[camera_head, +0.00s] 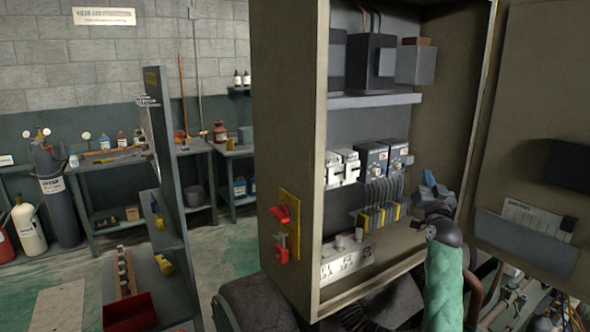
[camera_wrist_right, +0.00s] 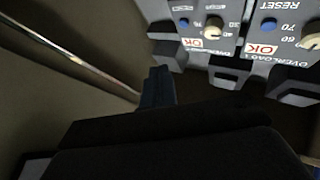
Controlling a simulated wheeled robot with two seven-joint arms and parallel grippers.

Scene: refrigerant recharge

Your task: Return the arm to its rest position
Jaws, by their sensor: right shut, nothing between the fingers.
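My right arm with its green sleeve comes up from the lower right of the head view. My right gripper (camera_head: 428,178) is inside the open cabinet (camera_head: 292,130), right of the overload relays (camera_head: 384,158). Its blue-grey fingers are shut with nothing between them. In the right wrist view the fingers (camera_wrist_right: 158,88) show shut, below and left of the two overload relays (camera_wrist_right: 240,42), which appear upside down with OK labels and dials. A dark part of my gripper hides the lower middle of that view. My left gripper is not in view.
The cabinet's side wall and open door (camera_head: 528,145) flank my right arm. Terminal blocks (camera_head: 380,215) with wires sit below the relays. A red switch (camera_head: 281,213) is on the cabinet's outside. Pipes and cables (camera_head: 530,305) lie at the lower right. A bench (camera_head: 110,160) stands far left.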

